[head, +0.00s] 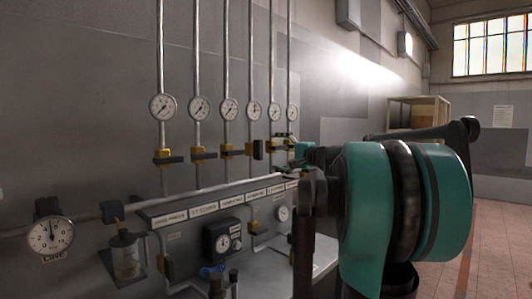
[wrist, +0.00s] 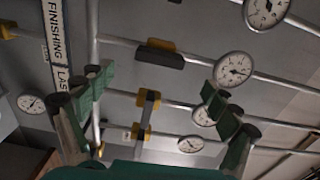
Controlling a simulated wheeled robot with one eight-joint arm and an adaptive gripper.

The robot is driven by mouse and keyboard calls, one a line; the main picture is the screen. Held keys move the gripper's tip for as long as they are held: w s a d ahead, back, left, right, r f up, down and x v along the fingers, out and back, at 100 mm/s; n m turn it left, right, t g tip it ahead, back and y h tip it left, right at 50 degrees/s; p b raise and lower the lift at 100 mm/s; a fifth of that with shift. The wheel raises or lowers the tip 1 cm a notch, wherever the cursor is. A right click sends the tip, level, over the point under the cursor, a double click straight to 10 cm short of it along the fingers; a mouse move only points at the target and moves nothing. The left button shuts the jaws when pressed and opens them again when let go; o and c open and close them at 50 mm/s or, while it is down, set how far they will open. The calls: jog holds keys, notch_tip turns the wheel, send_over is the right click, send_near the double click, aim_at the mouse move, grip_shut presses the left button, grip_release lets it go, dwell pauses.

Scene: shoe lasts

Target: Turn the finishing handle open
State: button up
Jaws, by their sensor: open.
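In the wrist view the FINISHING label (wrist: 55,30) is at upper left. The dark finishing handle (wrist: 160,55) on its yellow valve lies along its pipe, upper middle. In the head view I take it to be the upright dark handle (head: 258,150), fourth from left; the label there is too small to read surely. My gripper (wrist: 156,93) is open and empty, its green fingers wide apart, and touches no handle that I can see. The finishing handle shows just above the space between the fingertips. In the head view my arm (head: 390,215) hides most of the gripper.
A neighbouring valve handle (wrist: 147,112), set across its pipe, shows between the fingers. Gauges (head: 254,112) sit above the valves. Other handles (head: 204,155) to the left lie crosswise. A line gauge (head: 50,236) and glass bowl (head: 126,260) are at lower left.

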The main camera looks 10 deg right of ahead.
jog(key=shift+v, duration=1.6)
jog(key=s+a+f+n+g+h, duration=0.1)
jog(key=s+a+f+n+g, duration=0.2)
jog(key=f, duration=0.7)
jog(key=s+a+f+n+g+h, duration=0.1)
jog(key=s+a+f+g, duration=0.3)
jog(key=f, duration=0.6)
jog(key=s+a+f+n+h, duration=0.1)
jog(key=s+a+f+n, duration=0.3)
jog(key=f, duration=0.6)
jog(key=s+d+f+n+g+h, duration=0.1)
jog(key=s+d+f+h, duration=0.2)
jog(key=s+f, duration=0.7)
jog(key=s+d+f+n+g+h, duration=0.1)
jog(key=s+d+f+h, duration=0.3)
jog(key=s+f, duration=0.5)
notch_tip(320, 180, down, 3)
jog(key=shift+s+r+n+g+h, duration=0.1)
jog(key=shift+s+n+g+h, duration=0.25)
jog(key=shift+g, duration=0.35)
jog(key=shift+d, duration=0.1)
